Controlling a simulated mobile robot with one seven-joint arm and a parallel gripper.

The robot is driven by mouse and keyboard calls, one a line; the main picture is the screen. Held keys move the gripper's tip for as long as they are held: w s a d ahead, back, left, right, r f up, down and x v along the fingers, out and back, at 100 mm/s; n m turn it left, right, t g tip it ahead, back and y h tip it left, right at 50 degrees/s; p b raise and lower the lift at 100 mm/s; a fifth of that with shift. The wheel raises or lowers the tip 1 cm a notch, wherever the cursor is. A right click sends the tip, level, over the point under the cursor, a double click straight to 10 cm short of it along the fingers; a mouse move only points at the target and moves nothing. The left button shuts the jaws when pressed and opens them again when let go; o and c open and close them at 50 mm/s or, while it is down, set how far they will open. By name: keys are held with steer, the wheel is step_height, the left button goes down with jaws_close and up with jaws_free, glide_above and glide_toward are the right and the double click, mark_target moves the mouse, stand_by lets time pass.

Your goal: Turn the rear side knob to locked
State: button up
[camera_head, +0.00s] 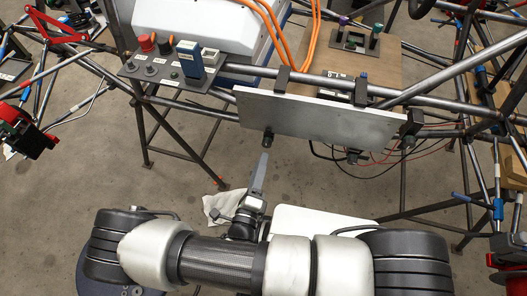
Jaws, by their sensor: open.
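A pale grey side plate (320,118) is clamped along the chassis tube. Small black knobs show at its lower edge, a left one (268,137) and a right one (353,157). I cannot tell which knob is the rear side knob, and no locked marking is readable. My gripper (262,160) points up toward the plate, just below the left black knob. The fingers show edge-on and overlap, so the gap between them is hidden. Nothing shows held in the open gripper. I cannot tell whether it touches the knob.
A grey control panel (165,78) with a red button, small knobs and a blue box stands at upper left. A brown board (385,75) lies behind the plate. Orange cables (283,45) and dark wires (400,150) hang nearby. Chassis tubes cross both sides.

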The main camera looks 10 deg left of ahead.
steer(key=s, duration=1)
steer(key=shift+s, duration=0.4)
steer(key=shift+a+r, duration=0.1)
steer(key=w+d+r+m+g+h, duration=0.45)
steer(key=r+m+g, duration=0.25)
steer(key=r+m, duration=0.4)
steer(key=w+d+r+m+g+h, duration=0.4)
steer(key=d+r+m+g+h, duration=0.3)
steer(key=m, duration=0.7)
steer(key=s+d+r+m+g+y, duration=0.1)
steer(key=d+r+m+g+y, duration=0.1)
steer(key=d+r+m+y, duration=0.4)
steer(key=d+r+m+g+y, duration=0.1)
steer(key=d+r+m+y, duration=0.2)
steer(key=r+m, duration=0.6)
steer(key=s+d+r+m+t+y+p, duration=0.1)
steer(key=d+r+m+t+p, duration=0.1)
steer(key=r+m+p, duration=0.3)
steer(key=d+r+m+t+y+p, duration=0.1)
steer(key=r+m+p, duration=0.4)
steer(key=r+p, duration=0.7)
step_height(320, 180, up, 8)
steer(key=shift+s+d+f+t+y, duration=0.1)
steer(key=shift+s+d+t+y, duration=0.3)
steer(key=shift+t, duration=0.4)
